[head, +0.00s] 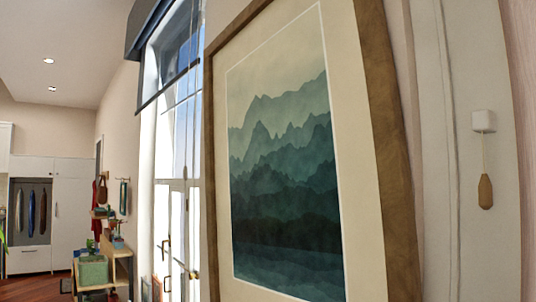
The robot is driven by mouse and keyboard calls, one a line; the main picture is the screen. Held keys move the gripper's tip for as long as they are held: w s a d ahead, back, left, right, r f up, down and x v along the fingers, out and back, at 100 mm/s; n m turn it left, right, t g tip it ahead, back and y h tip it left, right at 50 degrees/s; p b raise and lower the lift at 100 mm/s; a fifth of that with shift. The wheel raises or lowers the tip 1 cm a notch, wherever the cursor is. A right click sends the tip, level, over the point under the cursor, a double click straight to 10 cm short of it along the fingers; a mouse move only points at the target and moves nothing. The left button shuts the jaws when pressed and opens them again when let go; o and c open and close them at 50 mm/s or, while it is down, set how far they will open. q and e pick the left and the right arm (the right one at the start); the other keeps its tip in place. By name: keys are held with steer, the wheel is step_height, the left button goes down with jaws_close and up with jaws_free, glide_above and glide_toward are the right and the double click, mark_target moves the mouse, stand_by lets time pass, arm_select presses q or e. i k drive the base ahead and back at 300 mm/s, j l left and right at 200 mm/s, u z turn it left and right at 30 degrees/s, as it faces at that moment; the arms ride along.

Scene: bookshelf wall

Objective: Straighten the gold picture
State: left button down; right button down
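A large framed picture (285,170) fills the middle of the head view, close to me and seen at an angle. It has a gold-brown frame, a cream mat and a print of layered teal mountains. Its left and right sides and part of its top edge show; the bottom edge is cut off. Its right side leans in the view, but I cannot tell how much of that is real tilt and how much is the viewing angle. Neither of my grippers is in view.
A tall bright window with glass doors (178,190) and a dark blind (160,45) stands left of the picture. A white box with a hanging wooden pull (485,192) is on the right. Far left are a wooden shelf unit with a green box (93,271) and white cabinets (72,215).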

mark_target(309, 192)
steer(key=i+z, duration=0.1)
steer(key=z, duration=0.3)
steer(key=j+z, duration=0.15)
steer(key=z, duration=0.2)
steer(key=i+j+z, duration=0.1)
steer(key=z, duration=0.3)
steer(key=i+j+z, duration=0.1)
steer(key=j+z, duration=0.25)
steer(key=j, duration=0.15)
steer(key=j+z, duration=0.35)
steer(key=i+j+u, duration=0.2)
steer(key=j, duration=1.85)
steer(key=j+z, duration=0.25)
steer(key=k+j+z, duration=0.25)
steer(key=j+z, duration=0.25)
steer(key=j, duration=0.15)
steer(key=k, duration=0.05)
